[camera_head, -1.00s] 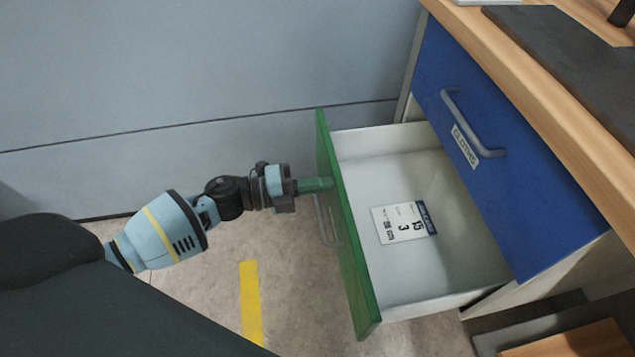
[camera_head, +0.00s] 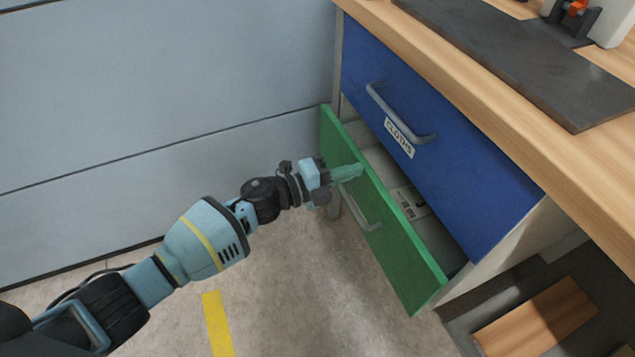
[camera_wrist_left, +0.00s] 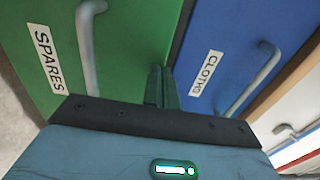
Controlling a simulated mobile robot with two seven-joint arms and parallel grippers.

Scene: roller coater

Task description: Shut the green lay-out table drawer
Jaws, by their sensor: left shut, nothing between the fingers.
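The green drawer (camera_head: 395,235) is below a blue drawer and stands partly open, with a gap showing its pale inside and part of a printed card (camera_head: 410,200). Its grey handle (camera_head: 360,212) is on the front. In the left wrist view the green front (camera_wrist_left: 125,60) carries a label reading SPARES. My left gripper (camera_head: 347,173) is shut and empty, its fingertips at the green front near the upper edge, above the handle. In the wrist view its fingers (camera_wrist_left: 161,85) point at the green front beside the blue one. My right gripper is not in view.
The blue drawer (camera_head: 440,140), labelled CLOTHS, is shut above. A wooden worktop with a dark mat (camera_head: 520,65) is over it. A wooden board (camera_head: 535,318) lies low at the right. A grey wall (camera_head: 150,90) stands behind; the floor at the front left is open.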

